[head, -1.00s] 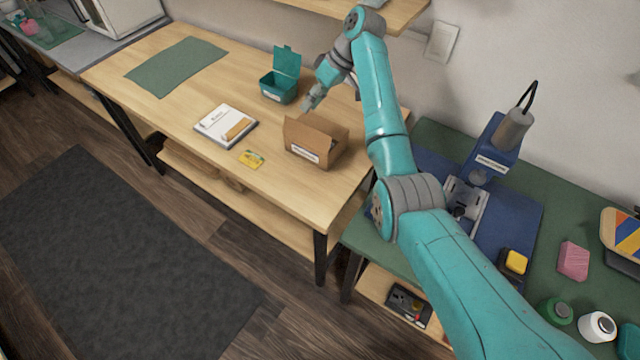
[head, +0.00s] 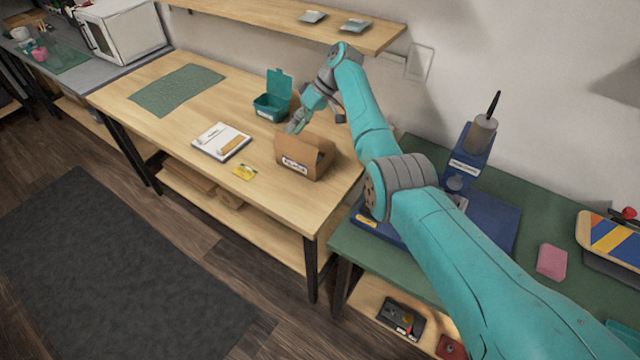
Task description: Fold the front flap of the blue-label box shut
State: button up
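The brown cardboard box (head: 318,164) stands near the right end of the wooden table in the head view. A white label with dark marks (head: 295,164) is on its front; its colour is too small to be sure of. A cardboard panel stands up along the front edge, and part of the top looks open behind it. My gripper (head: 292,128) is just beyond the box's back left, pointing down toward the table. A small gap seems to separate it from the box. Its fingers are too small to tell open from shut, and I see nothing in them.
A teal open-lidded box (head: 271,106) stands close to the left of my gripper. A notepad (head: 222,141) and a yellow card (head: 244,172) lie left of the cardboard box. A green mat (head: 176,89) lies farther left. A shelf (head: 290,20) hangs above the table's back.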

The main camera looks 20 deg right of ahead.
aim_at(297, 145)
notch_tip(297, 145, down, 8)
jog(key=shift+d, duration=0.1)
jog(key=shift+f, duration=0.1)
dwell(0.3)
jog(key=shift+s+a+t+h, duration=0.1)
jog(key=shift+a+t+h, duration=0.1)
jog(key=shift+t+h, duration=0.35)
